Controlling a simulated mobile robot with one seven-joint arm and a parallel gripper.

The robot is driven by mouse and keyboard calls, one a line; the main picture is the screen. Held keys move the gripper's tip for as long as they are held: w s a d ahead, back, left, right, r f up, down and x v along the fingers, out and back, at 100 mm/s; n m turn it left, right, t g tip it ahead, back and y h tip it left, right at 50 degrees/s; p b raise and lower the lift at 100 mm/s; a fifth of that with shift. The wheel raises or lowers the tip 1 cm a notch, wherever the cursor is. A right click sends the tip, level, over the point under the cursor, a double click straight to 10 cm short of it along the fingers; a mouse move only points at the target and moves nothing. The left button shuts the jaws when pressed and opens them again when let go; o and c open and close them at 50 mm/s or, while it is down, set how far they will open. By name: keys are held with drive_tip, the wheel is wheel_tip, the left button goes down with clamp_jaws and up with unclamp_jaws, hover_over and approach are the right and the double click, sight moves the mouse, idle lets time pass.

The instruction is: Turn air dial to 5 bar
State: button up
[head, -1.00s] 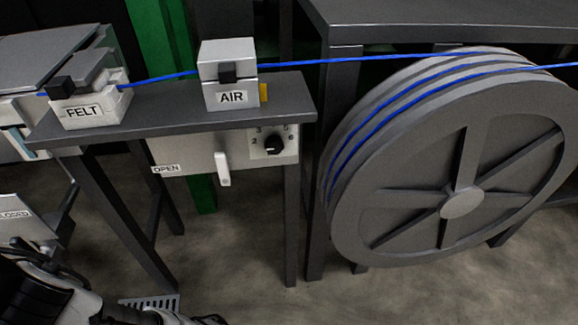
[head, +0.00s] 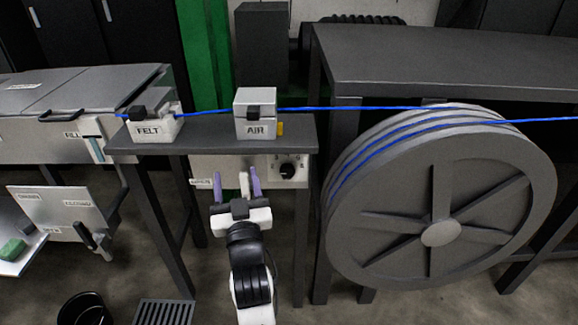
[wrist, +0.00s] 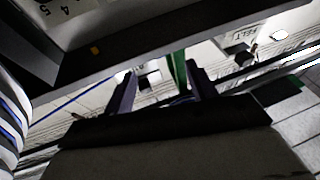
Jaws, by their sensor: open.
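The black air dial (head: 288,171) sits on the grey panel (head: 268,169) under the shelf, with small numbers around it too small to read in the head view. In the wrist view, part of a number scale (wrist: 62,12) with a 4 and a 5 shows at the upper left; its knob is out of sight there. My gripper (head: 236,178) is open and empty, with purple fingers pointing up in front of the panel, left of the dial and apart from it. Its fingers also show in the wrist view (wrist: 160,88).
A white lever (head: 244,184) appears between my fingers in the head view; I cannot tell its distance from them. The AIR block (head: 255,115) and FELT block (head: 155,128) stand on the shelf (head: 210,138) above. A blue cable (head: 330,108) runs to the large reel (head: 440,200) at right.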

sight(287, 172)
drive_tip(key=d+f+m+g+h+p, duration=0.1)
drive_tip(key=d+f+m+g+h, duration=0.3)
drive_tip(key=d+f, duration=0.6)
drive_tip(key=shift+n+t+h, duration=0.4)
drive_tip(key=shift+n+t, duration=0.1)
drive_tip(key=shift+n, duration=0.2)
drive_tip(key=w+p, duration=0.1)
drive_tip(key=w, duration=0.3)
drive_tip(key=w+p, duration=0.1)
drive_tip(key=w, duration=0.4)
drive_tip(key=w+p, duration=0.1)
drive_tip(key=w, duration=0.4)
drive_tip(key=shift+d+r, duration=0.2)
drive_tip(key=shift+r, duration=0.2)
drive_tip(key=c, duration=1)
